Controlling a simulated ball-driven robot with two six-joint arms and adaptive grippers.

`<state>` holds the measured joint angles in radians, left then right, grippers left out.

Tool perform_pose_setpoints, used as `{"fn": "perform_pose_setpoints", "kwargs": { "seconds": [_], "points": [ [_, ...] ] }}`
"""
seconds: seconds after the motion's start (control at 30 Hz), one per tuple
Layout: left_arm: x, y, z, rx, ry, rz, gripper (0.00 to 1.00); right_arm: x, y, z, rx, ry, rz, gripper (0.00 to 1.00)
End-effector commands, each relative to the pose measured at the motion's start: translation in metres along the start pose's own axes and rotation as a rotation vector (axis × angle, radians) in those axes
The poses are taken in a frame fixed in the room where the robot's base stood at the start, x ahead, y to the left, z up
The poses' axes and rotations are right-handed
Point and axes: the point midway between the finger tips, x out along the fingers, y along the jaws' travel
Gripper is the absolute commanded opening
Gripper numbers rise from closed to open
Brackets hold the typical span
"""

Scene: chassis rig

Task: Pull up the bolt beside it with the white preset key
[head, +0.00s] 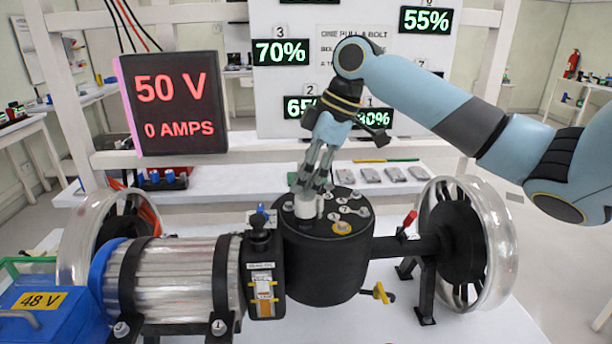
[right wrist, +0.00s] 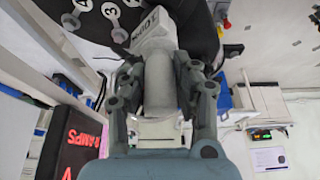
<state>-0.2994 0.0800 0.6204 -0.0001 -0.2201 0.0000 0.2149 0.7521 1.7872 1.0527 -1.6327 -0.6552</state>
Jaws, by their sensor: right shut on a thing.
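The white preset key (head: 308,208) is in my right gripper (head: 312,188), low over the top of the black drum (head: 322,265). In the right wrist view the key (right wrist: 159,85) is a pale cylinder with a squared, lettered end towards the drum. The fingers of my right gripper (right wrist: 160,95) are closed on both sides of it. Several bolts, some with numbered tags, stand on the drum top; one bolt (head: 288,206) is just left of the key. In the wrist view a bolt (right wrist: 110,11) is near the tag 3. The key's contact with any bolt is hidden. My left gripper is out of view.
A ribbed cylinder (head: 180,280) and a black box (head: 262,275) adjoin the drum on the left. A red-handled lever (head: 408,222) and a clear-rimmed wheel (head: 492,245) are on the right. A 50 V display (head: 172,103) and a percentage board (head: 345,30) stand behind.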

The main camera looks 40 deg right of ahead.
Motion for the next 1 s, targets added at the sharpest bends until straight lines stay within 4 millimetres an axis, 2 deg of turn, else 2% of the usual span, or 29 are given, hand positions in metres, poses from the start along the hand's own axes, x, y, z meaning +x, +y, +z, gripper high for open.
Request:
{"fn": "perform_pose_setpoints", "kwargs": {
  "seconds": [1.0],
  "points": [
    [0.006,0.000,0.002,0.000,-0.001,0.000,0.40,0.012,0.000,0.005,0.000,0.000,0.000,0.00]
  ]
}}
